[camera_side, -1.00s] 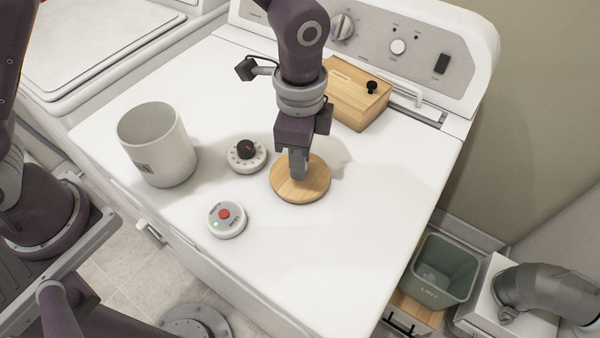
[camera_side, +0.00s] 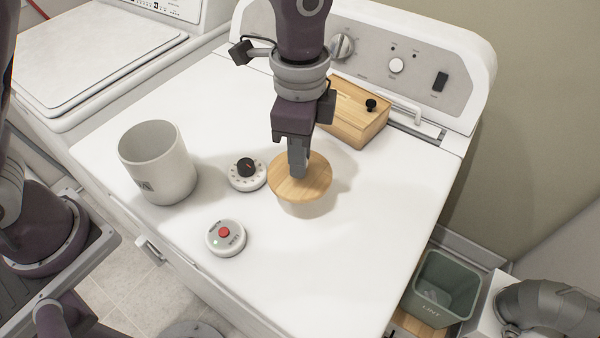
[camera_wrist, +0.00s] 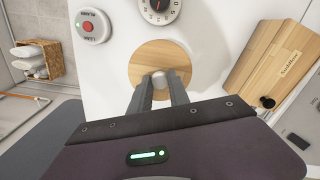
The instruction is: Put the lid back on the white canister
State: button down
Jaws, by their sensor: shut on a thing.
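The white canister (camera_side: 158,170) stands upright and open-topped at the left of the white machine top. The round wooden lid (camera_side: 300,178) is level, with a pale, narrower part showing beneath it. My gripper (camera_side: 298,172) is over the lid's middle, shut on its knob. In the wrist view the lid (camera_wrist: 148,62) lies beyond the fingers, and the grey knob (camera_wrist: 160,79) is between the fingertips (camera_wrist: 160,84). The lid is to the right of the canister and apart from it. The canister is not in the wrist view.
A dial timer (camera_side: 247,174) and a red-button device (camera_side: 225,238) sit between canister and lid or nearer the front edge. A wooden box with a black knob (camera_side: 358,118) stands behind. A green bin (camera_side: 445,290) is off the right edge. The front right top is clear.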

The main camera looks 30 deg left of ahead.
jog(key=shift+n, duration=0.4)
jog(key=r, duration=0.2)
jog(key=a+r, duration=0.1)
jog(key=r, duration=0.2)
jog(key=s+a+r+n, duration=0.25)
jog(key=a+n, duration=0.25)
jog(key=a, duration=0.3)
jog(key=s+a+r+n, duration=0.2)
jog(key=a+r+n, duration=0.25)
jog(key=a, duration=0.25)
jog(key=s+a+n, duration=0.7)
jog(key=n, duration=0.1)
jog(key=shift+d+f, duration=0.2)
jog(key=shift+f, duration=2.35)
jog(key=shift+f, duration=0.15)
jog(key=c, duration=1.1)
grip_release()
jog(key=shift+c, duration=0.2)
jog(key=shift+o, duration=0.2)
